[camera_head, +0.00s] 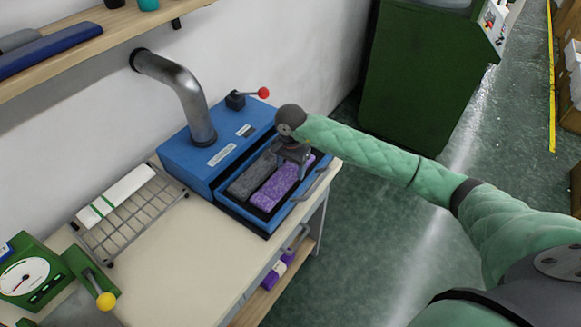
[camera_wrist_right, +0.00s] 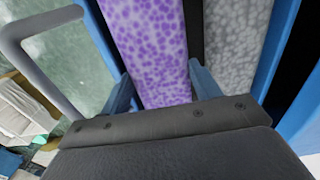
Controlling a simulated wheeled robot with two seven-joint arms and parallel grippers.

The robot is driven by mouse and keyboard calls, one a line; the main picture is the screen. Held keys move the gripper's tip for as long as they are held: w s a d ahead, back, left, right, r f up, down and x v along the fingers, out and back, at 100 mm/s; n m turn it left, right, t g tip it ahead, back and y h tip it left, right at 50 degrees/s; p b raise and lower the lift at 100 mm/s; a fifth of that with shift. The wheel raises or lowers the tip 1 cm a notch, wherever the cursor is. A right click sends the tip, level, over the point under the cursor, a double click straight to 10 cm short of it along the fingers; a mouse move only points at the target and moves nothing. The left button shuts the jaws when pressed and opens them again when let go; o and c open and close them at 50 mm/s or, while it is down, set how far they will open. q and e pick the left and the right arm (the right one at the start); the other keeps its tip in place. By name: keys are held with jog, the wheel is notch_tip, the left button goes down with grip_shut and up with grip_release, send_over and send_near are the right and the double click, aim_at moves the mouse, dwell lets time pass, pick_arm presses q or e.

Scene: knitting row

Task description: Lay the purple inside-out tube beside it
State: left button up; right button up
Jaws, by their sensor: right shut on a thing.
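The purple mottled tube (camera_head: 283,184) lies in the open front tray (camera_head: 237,218) of the blue machine, alongside a grey mottled tube (camera_head: 247,178). In the right wrist view the purple tube (camera_wrist_right: 148,45) runs between my fingers, and the grey tube (camera_wrist_right: 232,45) is to its right. My right gripper (camera_head: 294,160) is over the tray and shut on the purple tube near its far end. My left gripper does not show.
The blue machine (camera_head: 203,155) has a metal pipe (camera_head: 185,90) and a red-knobbed lever (camera_head: 262,93). A wire rack (camera_head: 135,215) holds a white and green piece. A green dial scale (camera_head: 28,275) stands at front left. The tabletop (camera_head: 190,265) between is clear.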

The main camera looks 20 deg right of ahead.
aim_at(291, 169)
jog(key=shift+f, duration=0.1)
jog(key=o, duration=0.9)
jog(key=shift+c, duration=0.2)
jog(key=shift+o, duration=0.4)
jog(key=shift+r, duration=0.2)
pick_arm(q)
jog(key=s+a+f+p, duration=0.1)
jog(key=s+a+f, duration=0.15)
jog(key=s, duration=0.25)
pick_arm(e)
jog(key=shift+r, duration=1)
notch_tip(291, 169, up, 3)
jog(key=shift+b, duration=1.1)
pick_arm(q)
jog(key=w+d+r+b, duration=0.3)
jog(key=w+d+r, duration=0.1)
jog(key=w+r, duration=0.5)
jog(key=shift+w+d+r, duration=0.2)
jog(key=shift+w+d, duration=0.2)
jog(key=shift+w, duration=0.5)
pick_arm(e)
notch_tip(291, 169, up, 8)
